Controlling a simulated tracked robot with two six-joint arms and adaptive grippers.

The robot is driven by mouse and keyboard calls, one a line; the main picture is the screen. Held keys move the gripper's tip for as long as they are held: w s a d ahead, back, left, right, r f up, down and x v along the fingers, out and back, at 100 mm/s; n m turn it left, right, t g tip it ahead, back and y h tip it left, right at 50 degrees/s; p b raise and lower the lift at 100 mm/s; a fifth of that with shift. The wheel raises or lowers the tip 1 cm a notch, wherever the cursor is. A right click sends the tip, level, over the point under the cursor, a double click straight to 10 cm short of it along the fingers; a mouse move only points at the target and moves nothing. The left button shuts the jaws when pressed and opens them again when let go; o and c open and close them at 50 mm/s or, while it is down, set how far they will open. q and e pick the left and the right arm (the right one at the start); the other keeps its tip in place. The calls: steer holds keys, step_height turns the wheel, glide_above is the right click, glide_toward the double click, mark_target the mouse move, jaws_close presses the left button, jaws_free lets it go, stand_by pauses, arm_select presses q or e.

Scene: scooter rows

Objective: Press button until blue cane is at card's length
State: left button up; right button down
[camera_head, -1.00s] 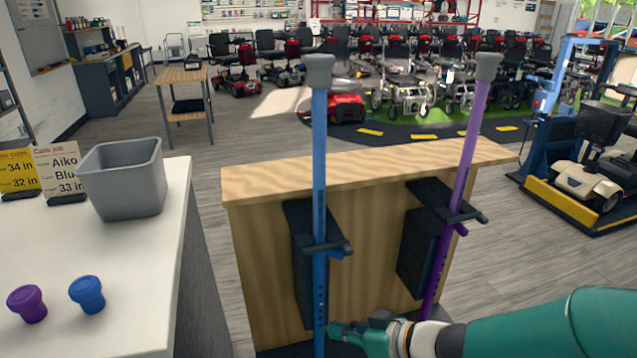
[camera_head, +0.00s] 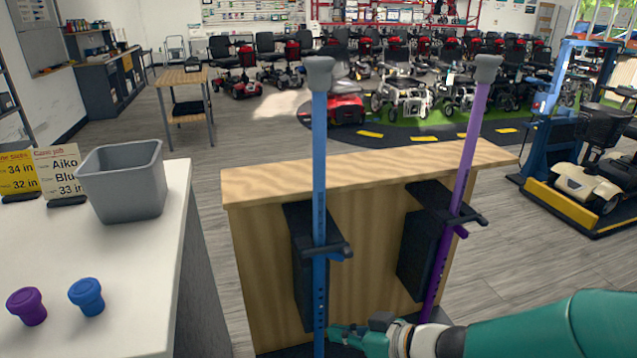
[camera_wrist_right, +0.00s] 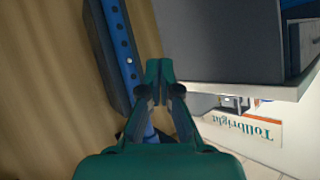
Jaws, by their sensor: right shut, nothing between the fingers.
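The blue cane (camera_head: 319,150) stands upright, with a grey handle (camera_head: 319,73), in front of a wooden bench. In the right wrist view the blue cane (camera_wrist_right: 119,38) shows a row of dark holes and one small pale button (camera_wrist_right: 129,61). My right gripper (camera_head: 333,331) is shut and empty beside the lower part of the cane. In the wrist view its fingertips (camera_wrist_right: 158,68) lie just right of the button; whether they touch the cane I cannot tell. My left gripper is not in view.
A purple cane (camera_head: 465,170) leans at the right of the wooden bench (camera_head: 370,175). The white counter (camera_head: 130,260) at left holds a grey bin (camera_head: 125,185), a purple cap (camera_head: 27,306), a blue cap (camera_head: 87,296) and a yellow size sign (camera_head: 18,173).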

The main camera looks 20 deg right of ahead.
steer(key=s+a+f+m+g+h, duration=0.1)
steer(key=s+f+m+g, duration=0.1)
steer(key=f, duration=0.7)
steer(key=s+a+f+m+g+h, duration=0.1)
steer(key=s+f+m+h, duration=0.15)
steer(key=f, duration=0.55)
steer(key=s+f+m+g, duration=0.3)
steer(key=s+f+g, duration=0.2)
steer(key=s+f, duration=0.7)
steer(key=shift+s+a+f+g+h, duration=0.25)
steer(key=shift+s+a+g+h, duration=0.1)
steer(key=shift+s+a, duration=0.1)
